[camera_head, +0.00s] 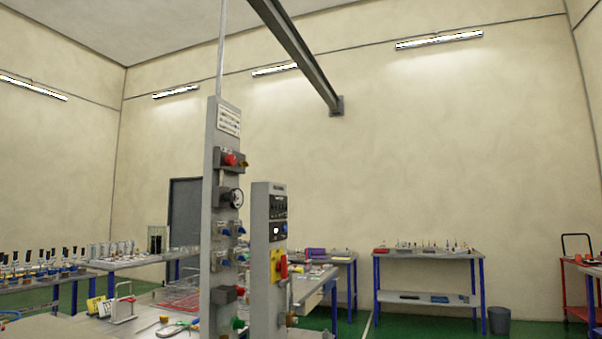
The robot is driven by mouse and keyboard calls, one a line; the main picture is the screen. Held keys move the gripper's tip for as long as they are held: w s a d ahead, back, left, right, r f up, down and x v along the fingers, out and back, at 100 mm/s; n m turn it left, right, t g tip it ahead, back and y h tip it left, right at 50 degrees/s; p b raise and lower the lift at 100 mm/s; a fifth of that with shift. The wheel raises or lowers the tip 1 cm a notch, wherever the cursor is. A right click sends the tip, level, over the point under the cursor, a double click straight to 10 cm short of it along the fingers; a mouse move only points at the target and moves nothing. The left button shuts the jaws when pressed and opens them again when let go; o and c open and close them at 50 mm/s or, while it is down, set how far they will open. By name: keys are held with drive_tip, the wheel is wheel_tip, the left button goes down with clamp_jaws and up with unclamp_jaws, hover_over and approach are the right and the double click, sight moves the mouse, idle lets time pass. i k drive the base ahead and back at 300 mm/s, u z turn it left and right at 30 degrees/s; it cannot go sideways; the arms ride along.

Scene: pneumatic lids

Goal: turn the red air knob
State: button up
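A red knob (230,159) sits on a dark block near the top of a tall grey post (213,200), just below a white label plate. Below it on the same post are a round gauge (236,198) and several small fittings with blue parts. A shorter grey post (262,215) stands to the right and partly in front. It carries a dark panel and a red handle (283,267) on a yellow plate. The view is too small to read the labels or the knob's angle. My gripper is not in view.
A workbench (75,327) with a wire carrier and loose items lies at lower left. Blue-legged tables (425,255) stand along the far wall, with a grey bin (499,320) and a red trolley (577,312) at right. Green floor (420,326) shows clear at lower right.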

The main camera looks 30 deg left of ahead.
sight(231, 159)
drive_tip(key=z, duration=0.1)
drive_tip(key=i, duration=1.15)
drive_tip(key=u, duration=0.55)
drive_tip(key=i, duration=1.05)
drive_tip(key=u, duration=0.9)
drive_tip(key=i, duration=0.55)
drive_tip(key=u, duration=0.35)
